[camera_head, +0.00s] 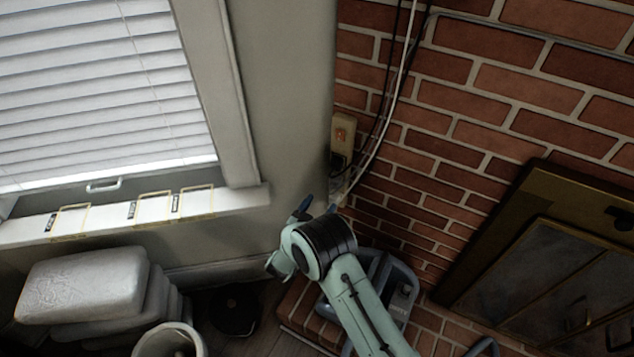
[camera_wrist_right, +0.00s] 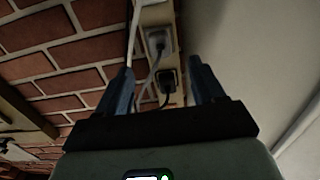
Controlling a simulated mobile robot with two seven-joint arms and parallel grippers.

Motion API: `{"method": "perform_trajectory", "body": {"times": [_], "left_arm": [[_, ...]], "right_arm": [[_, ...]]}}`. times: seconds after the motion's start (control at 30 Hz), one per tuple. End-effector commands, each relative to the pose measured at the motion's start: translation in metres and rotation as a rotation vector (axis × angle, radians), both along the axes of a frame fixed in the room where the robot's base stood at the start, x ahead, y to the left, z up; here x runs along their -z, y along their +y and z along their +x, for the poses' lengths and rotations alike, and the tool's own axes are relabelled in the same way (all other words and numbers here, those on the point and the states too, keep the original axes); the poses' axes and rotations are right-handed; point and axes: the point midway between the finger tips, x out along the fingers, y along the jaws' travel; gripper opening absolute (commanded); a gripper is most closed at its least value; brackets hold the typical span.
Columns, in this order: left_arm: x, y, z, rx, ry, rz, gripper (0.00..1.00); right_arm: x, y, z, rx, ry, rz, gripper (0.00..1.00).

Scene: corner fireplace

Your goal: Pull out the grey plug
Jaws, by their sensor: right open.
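The grey plug (camera_wrist_right: 158,42) sits in the outlet strip (camera_wrist_right: 154,14) in the right wrist view, with a grey cord hanging off it. A black plug (camera_wrist_right: 168,82) sits in the same strip, just below it in that picture. My right gripper (camera_wrist_right: 160,67) is open, its two blue-grey fingers on either side of the strip with nothing held between them. In the head view the right gripper (camera_head: 318,207) is just below the strip (camera_head: 343,133), in the corner. The grey plug is hard to make out there. My left gripper is not in view.
Black and white cables (camera_head: 400,75) run down the brick wall (camera_head: 460,130) beside the strip. A window sill (camera_head: 110,222) and stacked cushions (camera_head: 85,282) are at left. A grey-blue appliance (camera_head: 398,298) stands under my right arm. The fireplace (camera_head: 560,270) is at right.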

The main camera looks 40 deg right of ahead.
Motion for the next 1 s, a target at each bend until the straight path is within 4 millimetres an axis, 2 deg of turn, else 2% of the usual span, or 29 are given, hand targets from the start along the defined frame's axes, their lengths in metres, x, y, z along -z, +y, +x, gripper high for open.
{"method": "perform_trajectory", "body": {"times": [0.47,1.0], "left_arm": [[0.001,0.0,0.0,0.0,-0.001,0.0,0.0],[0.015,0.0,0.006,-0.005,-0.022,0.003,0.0]], "right_arm": [[-0.001,-0.005,0.002,0.005,-0.003,-0.002,0.68],[0.001,-0.066,0.034,0.005,-0.004,-0.003,0.68]]}}
